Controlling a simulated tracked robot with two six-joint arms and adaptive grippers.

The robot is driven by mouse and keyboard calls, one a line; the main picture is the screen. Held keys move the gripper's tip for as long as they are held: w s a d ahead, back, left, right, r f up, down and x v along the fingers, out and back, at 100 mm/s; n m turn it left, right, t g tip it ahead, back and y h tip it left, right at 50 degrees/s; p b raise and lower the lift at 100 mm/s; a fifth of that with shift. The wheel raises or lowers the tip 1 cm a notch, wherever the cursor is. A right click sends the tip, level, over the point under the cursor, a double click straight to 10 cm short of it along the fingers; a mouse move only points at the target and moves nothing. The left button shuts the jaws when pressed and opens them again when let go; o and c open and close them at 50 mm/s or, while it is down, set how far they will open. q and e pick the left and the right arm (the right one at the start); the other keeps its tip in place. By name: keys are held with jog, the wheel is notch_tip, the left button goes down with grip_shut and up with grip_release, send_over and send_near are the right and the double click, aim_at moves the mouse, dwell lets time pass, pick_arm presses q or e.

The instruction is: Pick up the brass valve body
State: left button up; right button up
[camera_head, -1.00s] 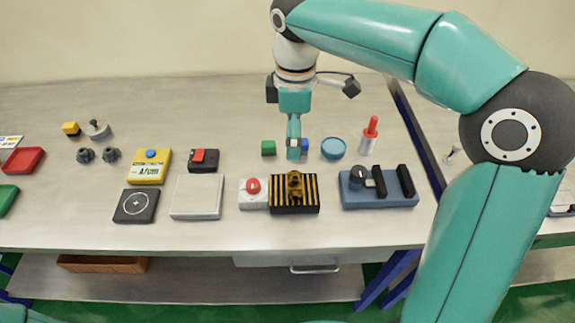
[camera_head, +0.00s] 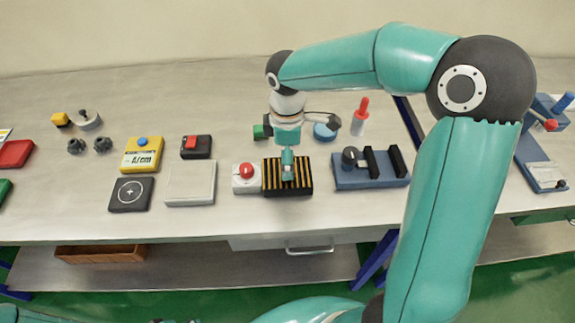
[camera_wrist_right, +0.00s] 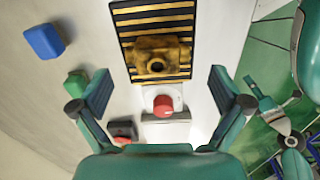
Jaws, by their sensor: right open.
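The brass valve body (camera_wrist_right: 157,60) sits on a black-and-yellow striped block (camera_wrist_right: 152,20) in the right wrist view. It is a squat brass piece with a round opening facing the camera. My right gripper (camera_wrist_right: 160,88) is open, its two fingers spread to either side below the valve body in the picture, with nothing between them. In the head view my right gripper (camera_head: 288,172) hangs over the striped block (camera_head: 272,186) and hides the valve body. My left gripper does not show clearly in either view.
A white box with a red button (camera_head: 246,172) stands just left of the striped block. A blue fixture with black uprights (camera_head: 345,183) is to its right. A green block (camera_wrist_right: 76,83) and a blue block (camera_wrist_right: 44,40) lie nearby. A pale plate (camera_head: 190,190) lies further left.

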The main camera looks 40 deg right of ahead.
jog(key=shift+d+f, duration=0.15)
jog(key=shift+f, duration=1.7)
jog(key=c, duration=1.3)
jog(key=shift+w, duration=0.1)
jog(key=shift+c, duration=1)
jog(key=shift+r, duration=0.2)
